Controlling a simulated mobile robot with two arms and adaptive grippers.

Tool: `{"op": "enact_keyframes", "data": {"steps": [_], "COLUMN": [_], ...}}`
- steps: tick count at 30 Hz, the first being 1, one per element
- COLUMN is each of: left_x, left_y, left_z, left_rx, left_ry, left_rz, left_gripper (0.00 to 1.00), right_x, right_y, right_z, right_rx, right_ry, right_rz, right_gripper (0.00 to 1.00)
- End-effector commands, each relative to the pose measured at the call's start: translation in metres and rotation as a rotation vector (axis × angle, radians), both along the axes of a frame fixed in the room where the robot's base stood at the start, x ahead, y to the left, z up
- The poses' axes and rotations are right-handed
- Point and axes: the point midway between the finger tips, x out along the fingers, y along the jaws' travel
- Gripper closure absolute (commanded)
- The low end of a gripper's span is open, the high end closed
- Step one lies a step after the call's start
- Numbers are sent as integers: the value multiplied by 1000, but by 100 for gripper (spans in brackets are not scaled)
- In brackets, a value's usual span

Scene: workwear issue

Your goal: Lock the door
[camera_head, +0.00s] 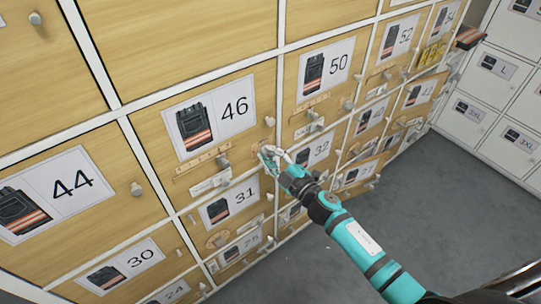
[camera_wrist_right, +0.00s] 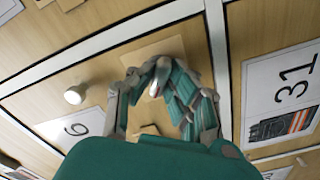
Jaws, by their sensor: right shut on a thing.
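The locker wall has wooden doors with numbered picture labels, among them door 46 (camera_head: 240,85), door 50 (camera_head: 320,66) and door 31 (camera_head: 232,207). My right gripper (camera_head: 268,156) is at the wall, between the 46 and 50 columns, above the 31 label. In the right wrist view my gripper (camera_wrist_right: 158,82) is shut on a small metallic piece (camera_wrist_right: 154,88) in front of a pale wooden plate (camera_wrist_right: 150,60). Its fingers hide most of that piece, so I cannot tell whether it is a key or a knob. My left gripper is out of view.
Several round knobs stick out from the doors, such as the one beside 44 (camera_head: 136,188) and one in the wrist view (camera_wrist_right: 75,95). White lockers (camera_head: 490,110) stand at the right. The grey floor (camera_head: 440,200) is clear.

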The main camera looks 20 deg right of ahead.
Motion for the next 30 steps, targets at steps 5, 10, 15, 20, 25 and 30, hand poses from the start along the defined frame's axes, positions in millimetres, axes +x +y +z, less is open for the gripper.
{"op": "enact_keyframes", "data": {"steps": [5, 10, 15, 20, 25, 30], "left_x": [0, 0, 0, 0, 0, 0], "left_y": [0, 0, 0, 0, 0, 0], "left_z": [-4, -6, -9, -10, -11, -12], "left_rx": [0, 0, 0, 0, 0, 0], "left_ry": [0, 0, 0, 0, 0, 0], "left_rz": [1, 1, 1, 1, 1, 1], "left_gripper": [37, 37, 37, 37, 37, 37], "right_x": [0, 0, 0, 0, 0, 0], "right_y": [0, 0, 0, 0, 0, 0], "right_z": [0, -1, -1, 0, 0, 0], "right_rx": [-160, -304, -426, -516, -577, -609], "right_ry": [-58, -110, -155, -188, -210, -221], "right_rz": [1, 0, 1, 2, 1, 1], "right_gripper": [100, 100, 100, 100, 100, 100]}}
